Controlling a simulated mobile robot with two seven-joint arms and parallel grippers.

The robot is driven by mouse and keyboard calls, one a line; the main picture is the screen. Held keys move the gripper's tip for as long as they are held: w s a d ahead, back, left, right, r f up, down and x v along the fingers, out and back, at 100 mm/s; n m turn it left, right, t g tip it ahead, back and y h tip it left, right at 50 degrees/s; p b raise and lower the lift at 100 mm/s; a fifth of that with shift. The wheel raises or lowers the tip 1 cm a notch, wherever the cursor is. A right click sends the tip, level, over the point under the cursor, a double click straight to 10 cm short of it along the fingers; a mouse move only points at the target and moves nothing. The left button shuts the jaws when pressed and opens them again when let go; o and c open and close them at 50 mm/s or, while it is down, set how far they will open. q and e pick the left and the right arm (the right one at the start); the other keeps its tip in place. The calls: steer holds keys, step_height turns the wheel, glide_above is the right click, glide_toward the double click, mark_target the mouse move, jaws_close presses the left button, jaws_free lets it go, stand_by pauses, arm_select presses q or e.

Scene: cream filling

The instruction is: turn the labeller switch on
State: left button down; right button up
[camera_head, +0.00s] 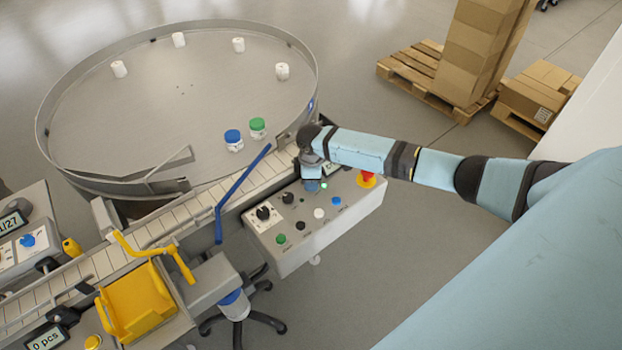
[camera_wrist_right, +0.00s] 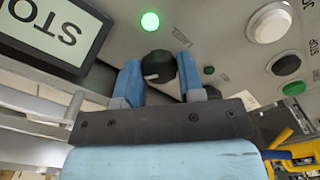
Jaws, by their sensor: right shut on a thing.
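The grey control box (camera_head: 332,230) stands beside the conveyor in the head view, with knobs, buttons and lamps on its sloped top. My right gripper (camera_head: 312,184) is at the far end of this panel. In the right wrist view, its two blue fingers (camera_wrist_right: 157,66) are closed around a black rotary knob (camera_wrist_right: 160,69) with a pale pointer mark. A green lamp (camera_wrist_right: 150,21) glows just above the knob. A display (camera_wrist_right: 50,28) beside it shows letters reading STO, the rest cut off. My left gripper is not in view.
A red emergency button (camera_head: 367,178) on a yellow base is close to my right wrist. A blue bent bar (camera_head: 238,192) crosses the conveyor (camera_head: 190,207). A round table (camera_head: 110,120) with white, blue-lidded and green-lidded jars lies behind. Pallets (camera_head: 410,66) with boxes stand at the back right.

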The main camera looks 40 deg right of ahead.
steer(key=o, duration=0.9)
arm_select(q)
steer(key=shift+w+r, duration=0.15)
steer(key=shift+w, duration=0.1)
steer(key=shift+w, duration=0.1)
arm_select(e)
steer(key=shift+r, duration=0.15)
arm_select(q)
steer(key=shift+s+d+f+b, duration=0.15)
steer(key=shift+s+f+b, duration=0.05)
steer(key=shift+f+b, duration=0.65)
arm_select(e)
step_height(320, 180, up, 14)
steer(key=shift+f, duration=0.25)
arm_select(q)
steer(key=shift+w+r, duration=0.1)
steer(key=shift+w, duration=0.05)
